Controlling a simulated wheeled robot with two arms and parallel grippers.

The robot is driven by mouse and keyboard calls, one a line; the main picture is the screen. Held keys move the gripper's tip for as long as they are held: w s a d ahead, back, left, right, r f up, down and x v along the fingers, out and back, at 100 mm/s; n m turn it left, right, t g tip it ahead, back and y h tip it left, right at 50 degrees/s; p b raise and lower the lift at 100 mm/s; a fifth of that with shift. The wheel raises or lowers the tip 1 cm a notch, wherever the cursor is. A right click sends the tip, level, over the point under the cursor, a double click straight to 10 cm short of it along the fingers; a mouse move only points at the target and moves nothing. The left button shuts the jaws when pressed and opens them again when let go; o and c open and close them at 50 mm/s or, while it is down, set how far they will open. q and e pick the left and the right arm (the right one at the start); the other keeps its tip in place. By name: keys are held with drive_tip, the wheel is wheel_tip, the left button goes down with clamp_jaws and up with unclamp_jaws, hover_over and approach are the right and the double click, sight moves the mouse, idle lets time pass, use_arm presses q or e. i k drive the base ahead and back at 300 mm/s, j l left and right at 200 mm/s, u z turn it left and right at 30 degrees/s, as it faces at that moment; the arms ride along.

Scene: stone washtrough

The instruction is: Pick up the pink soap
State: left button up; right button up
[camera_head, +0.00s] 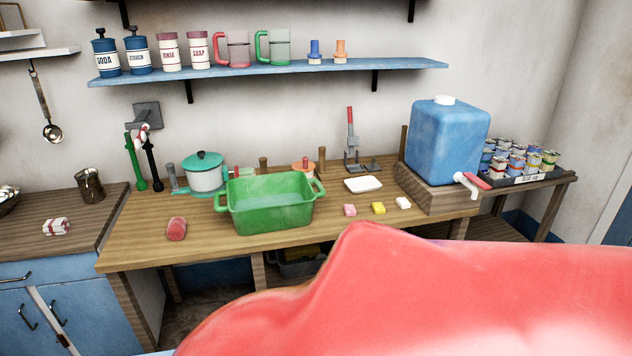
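The pink soap (350,210) is a small block near the front of the wooden table, right of the green basin. A yellow soap (378,208) and a white soap (403,203) lie in a row to its right, apart from it. Neither of my grippers shows in the head view. A large red surface very close to the camera covers the lower right; I cannot tell what it is.
The green basin (270,229) holds water. A white dish (363,184) lies behind the soaps. A blue water tank (447,139) with a tap stands right on a wooden block (445,201). A reddish roll (176,229) lies at left. The wooden table (140,251) is clear at front left.

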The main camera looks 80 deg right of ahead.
sight(350, 211)
drive_tip(key=z, duration=3.1)
